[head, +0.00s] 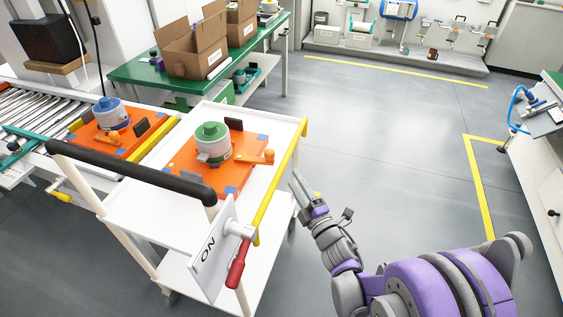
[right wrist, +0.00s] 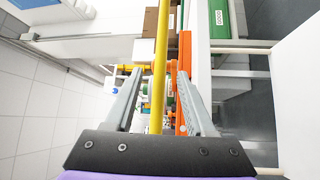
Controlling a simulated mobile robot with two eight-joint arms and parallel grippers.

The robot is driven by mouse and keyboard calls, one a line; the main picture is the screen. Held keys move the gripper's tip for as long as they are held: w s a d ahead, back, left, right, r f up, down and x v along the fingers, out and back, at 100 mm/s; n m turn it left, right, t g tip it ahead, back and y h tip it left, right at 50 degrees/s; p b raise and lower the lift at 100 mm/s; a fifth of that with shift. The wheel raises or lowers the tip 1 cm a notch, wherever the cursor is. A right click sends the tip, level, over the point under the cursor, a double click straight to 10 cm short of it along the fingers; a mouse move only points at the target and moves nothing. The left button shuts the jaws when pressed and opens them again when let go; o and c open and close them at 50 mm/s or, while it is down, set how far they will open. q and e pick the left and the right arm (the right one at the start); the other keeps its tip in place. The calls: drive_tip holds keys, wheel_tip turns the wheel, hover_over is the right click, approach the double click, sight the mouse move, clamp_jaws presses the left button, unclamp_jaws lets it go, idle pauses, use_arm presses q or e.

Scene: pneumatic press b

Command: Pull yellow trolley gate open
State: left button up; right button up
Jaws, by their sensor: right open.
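The white trolley (head: 165,205) stands at the left in the head view. Its yellow gate bar (head: 278,183) runs along the trolley's right side, and looks closed across that edge. My right gripper (head: 300,184) is open beside the bar's outer side. In the right wrist view, the yellow bar (right wrist: 158,95) runs upright between the two open fingers (right wrist: 158,72); I cannot tell whether it lies within their reach or touches them. The red handle (head: 238,263) and "ON" plate (head: 213,250) are at the trolley's near corner. My left gripper is not in view.
An orange plate (head: 185,166) with a green-topped part (head: 213,141) lies on the trolley. A roller conveyor (head: 30,101) adjoins at left. The floor (head: 400,150) right of the trolley is clear.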

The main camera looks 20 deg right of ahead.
sight(285, 163)
drive_tip(key=x, duration=0.8)
drive_tip(key=shift+d, duration=0.1)
drive_tip(key=shift+c, duration=0.2)
clamp_jaws()
drive_tip(key=shift+f, duration=0.1)
idle(0.9)
